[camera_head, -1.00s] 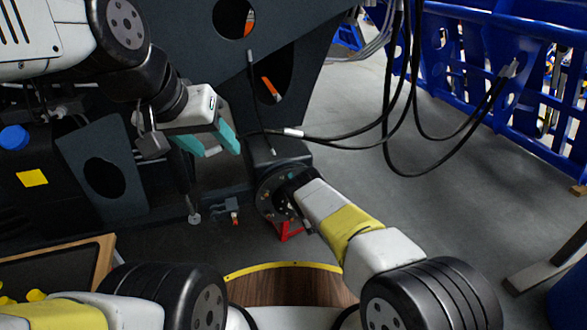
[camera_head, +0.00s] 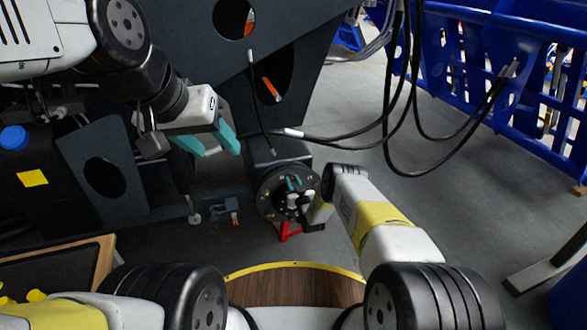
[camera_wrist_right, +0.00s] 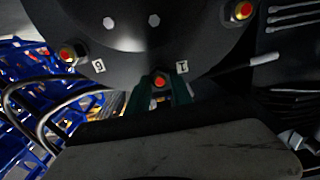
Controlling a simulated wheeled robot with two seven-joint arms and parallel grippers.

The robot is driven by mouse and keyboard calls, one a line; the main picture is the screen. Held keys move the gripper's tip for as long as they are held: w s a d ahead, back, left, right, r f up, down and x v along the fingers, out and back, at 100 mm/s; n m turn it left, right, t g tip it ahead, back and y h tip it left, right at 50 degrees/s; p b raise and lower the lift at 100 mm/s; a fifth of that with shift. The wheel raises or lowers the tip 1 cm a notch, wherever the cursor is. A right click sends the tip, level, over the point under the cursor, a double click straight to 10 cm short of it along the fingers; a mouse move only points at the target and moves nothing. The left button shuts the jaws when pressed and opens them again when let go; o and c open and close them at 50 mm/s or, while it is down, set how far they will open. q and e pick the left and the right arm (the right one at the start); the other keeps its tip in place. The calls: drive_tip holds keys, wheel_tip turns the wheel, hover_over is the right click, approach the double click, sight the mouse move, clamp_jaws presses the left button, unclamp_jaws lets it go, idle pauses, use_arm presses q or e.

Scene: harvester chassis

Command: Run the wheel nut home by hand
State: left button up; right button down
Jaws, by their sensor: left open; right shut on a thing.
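The round dark wheel hub (camera_head: 265,203) faces me in the head view, with bolts around its face. In the right wrist view the hub face (camera_wrist_right: 185,45) fills the top, with two yellow nuts with red centres, left (camera_wrist_right: 68,53) and right (camera_wrist_right: 240,11). My right gripper (camera_head: 293,184) is at the hub face. In the wrist view its teal fingers (camera_wrist_right: 160,90) are shut on the wheel nut, around a red-centred stud end (camera_wrist_right: 160,81) between two number labels. The nut itself is mostly hidden. My left gripper (camera_head: 210,143) is open and empty, up and left of the hub.
A red stand (camera_head: 287,232) is under the hub. Black hoses (camera_head: 390,130) hang to the right of it, and blue racks (camera_head: 490,70) stand behind. The dark chassis plate (camera_head: 290,60) rises above the hub.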

drive_tip(key=shift+m, duration=0.7)
drive_tip(key=c, duration=1.1)
unclamp_jaws()
drive_tip(key=shift+c, duration=0.9)
drive_tip(key=shift+v, duration=1.1)
